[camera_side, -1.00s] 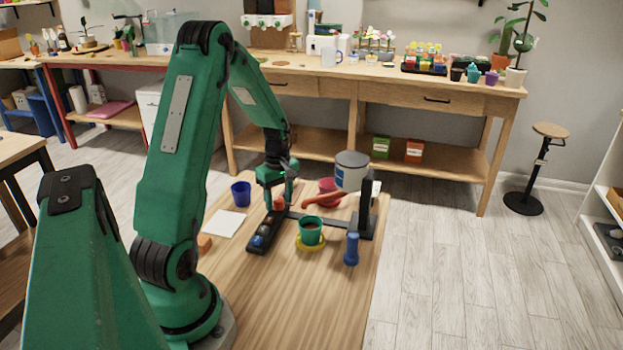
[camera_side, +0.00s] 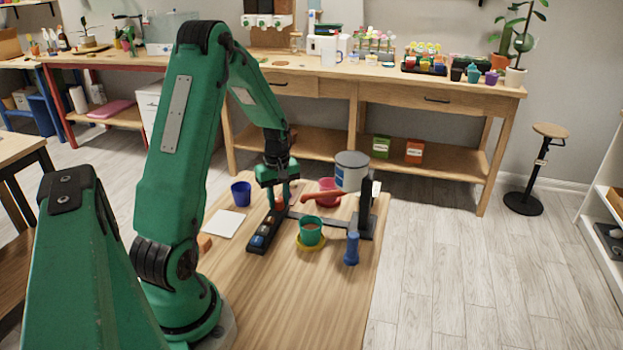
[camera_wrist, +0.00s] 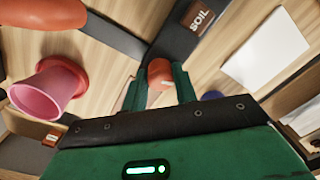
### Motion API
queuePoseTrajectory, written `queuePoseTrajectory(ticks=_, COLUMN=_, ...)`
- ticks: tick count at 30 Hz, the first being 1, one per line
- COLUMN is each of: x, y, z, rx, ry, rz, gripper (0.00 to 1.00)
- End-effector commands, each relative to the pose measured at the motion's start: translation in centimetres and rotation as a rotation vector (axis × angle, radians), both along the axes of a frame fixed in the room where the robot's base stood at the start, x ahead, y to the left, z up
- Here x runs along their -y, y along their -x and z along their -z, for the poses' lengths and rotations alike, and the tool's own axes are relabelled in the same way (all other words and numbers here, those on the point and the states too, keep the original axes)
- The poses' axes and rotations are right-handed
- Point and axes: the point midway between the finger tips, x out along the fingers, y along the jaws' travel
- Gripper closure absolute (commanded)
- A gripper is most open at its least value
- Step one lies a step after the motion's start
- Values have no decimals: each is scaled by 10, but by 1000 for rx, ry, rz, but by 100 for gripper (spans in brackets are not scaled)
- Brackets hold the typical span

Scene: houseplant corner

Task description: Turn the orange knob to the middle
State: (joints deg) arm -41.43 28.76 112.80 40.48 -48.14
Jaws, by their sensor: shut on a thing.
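The orange knob (camera_wrist: 160,72) sits between my two green fingers in the wrist view, with a small pale mark on its edge. My gripper (camera_wrist: 158,90) is shut on it from above. The knob is on a long dark panel (camera_wrist: 175,45) with a "SOIL" label (camera_wrist: 200,18). In the side view, my gripper (camera_side: 279,198) points down over the far end of the dark panel (camera_side: 257,247), and the knob is mostly hidden by the fingers. Other knobs, one blue, are on the nearer part of the panel.
A hopper (camera_side: 350,176) with a red lever (camera_side: 321,195) stands right of my gripper. A blue cup (camera_side: 241,194) and white sheet (camera_side: 223,223) are left.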

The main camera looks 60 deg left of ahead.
Motion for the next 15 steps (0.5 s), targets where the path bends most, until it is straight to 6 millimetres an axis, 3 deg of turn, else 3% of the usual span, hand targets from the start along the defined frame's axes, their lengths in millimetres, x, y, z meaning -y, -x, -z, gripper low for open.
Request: queuePoseTrajectory(ticks=15, x=0, y=-2, z=-1, rx=17, ry=-4, rz=289, gripper=95)
